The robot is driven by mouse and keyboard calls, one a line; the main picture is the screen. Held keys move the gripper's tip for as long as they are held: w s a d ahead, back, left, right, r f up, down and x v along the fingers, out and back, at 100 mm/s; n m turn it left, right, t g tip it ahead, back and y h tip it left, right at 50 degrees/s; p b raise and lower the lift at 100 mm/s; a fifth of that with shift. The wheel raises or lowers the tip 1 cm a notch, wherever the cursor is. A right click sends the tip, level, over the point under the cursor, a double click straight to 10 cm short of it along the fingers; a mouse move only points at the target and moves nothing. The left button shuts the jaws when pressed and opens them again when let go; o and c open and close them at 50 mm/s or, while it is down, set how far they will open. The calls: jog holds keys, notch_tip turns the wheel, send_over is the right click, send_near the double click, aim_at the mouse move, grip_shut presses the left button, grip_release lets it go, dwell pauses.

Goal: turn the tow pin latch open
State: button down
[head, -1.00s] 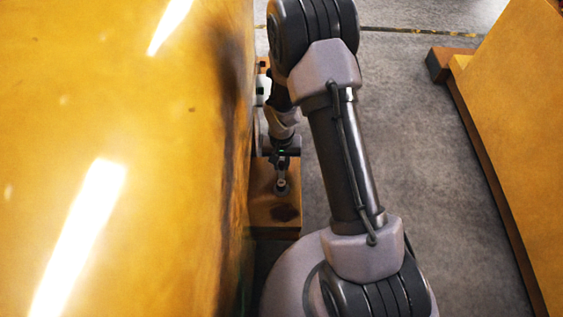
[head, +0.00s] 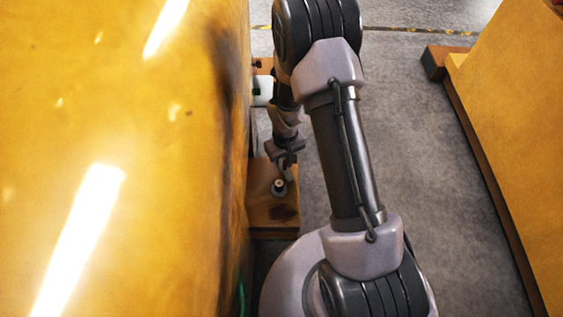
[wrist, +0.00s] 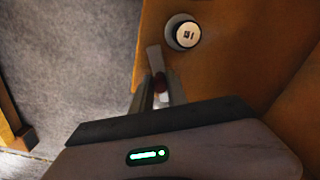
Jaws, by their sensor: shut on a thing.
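The tow pin (head: 279,186) stands on an orange-brown block beside the yellow casting. In the wrist view its round pale top (wrist: 187,35) with a dark mark sits in a dark ring. The latch shows in the wrist view as a flat grey bar (wrist: 153,60) beside the pin, with a dark red end (wrist: 160,83) between the fingers. My gripper (wrist: 158,92) is shut on the latch at this red end. In the head view my gripper (head: 289,170) is just beyond and right of the pin; its fingertips are small and the latch is hard to make out there.
The large yellow casting (head: 120,150) fills the left, close beside my arm. The block (head: 270,220) juts from its foot. Another yellow casting (head: 520,130) stands at the right on a brown base. Grey floor (head: 420,130) lies clear between them.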

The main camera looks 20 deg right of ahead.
jog(key=n, duration=0.1)
jog(key=d+n, duration=0.1)
jog(key=shift+w+n, duration=0.15)
jog(key=shift+n, duration=0.25)
jog(key=n, duration=0.1)
jog(key=d+n, duration=0.1)
jog(key=n, duration=0.1)
jog(key=shift+w+n+p, duration=0.3)
jog(key=shift+w+p, duration=0.05)
jog(key=shift+p, duration=0.05)
jog(key=n, duration=0.1)
jog(key=w+d+n, duration=0.1)
jog(key=n, duration=0.1)
jog(key=shift+r+p, duration=0.1)
jog(key=shift+p, duration=0.2)
jog(key=shift+w+d+n, duration=0.1)
jog(key=shift+w+n, duration=0.1)
jog(key=shift+n, duration=0.6)
jog(key=shift+w+d+n, duration=0.1)
jog(key=shift+w+n, duration=0.1)
jog(key=shift+n, duration=0.6)
jog(key=c, duration=1.3)
grip_release()
notch_tip(320, 180, up, 17)
jog(key=p, duration=0.5)
jog(key=shift+r+p, duration=0.15)
jog(key=shift+p, duration=0.25)
